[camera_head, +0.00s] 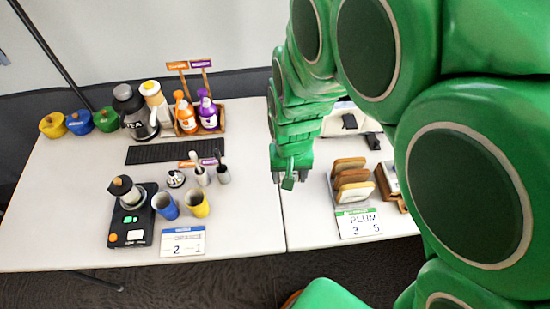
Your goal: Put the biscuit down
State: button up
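My gripper (288,179) points down over the right-hand table, left of a rack. A small greenish block shows between its fingertips. I cannot tell whether this is part of the gripper or something held, nor whether the fingers are open or shut. No biscuit is clearly visible in the gripper. Several tan and brown biscuit-like slices (355,192) stand in the rack, right of the gripper and apart from it.
A wooden box (393,182) is partly hidden by my arm. White tabletop left of the rack is clear.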

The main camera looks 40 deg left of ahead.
jog(key=s, duration=0.3)
send_over(267, 169)
jog(key=d, duration=0.1)
jog(key=f, duration=0.8)
jog(key=shift+s+d+f, duration=0.1)
jog(key=shift+s+d, duration=0.05)
jog(key=shift+s, duration=0.25)
jog(key=shift+w+a+f, duration=0.25)
jog(key=shift+a+f, duration=0.1)
jog(key=shift+f, duration=0.15)
jog(key=shift+w+a+f, duration=0.2)
jog(key=shift+a+f, duration=0.1)
jog(key=shift+f, duration=1.6)
jog(key=shift+f, duration=0.15)
jog(key=o, duration=1)
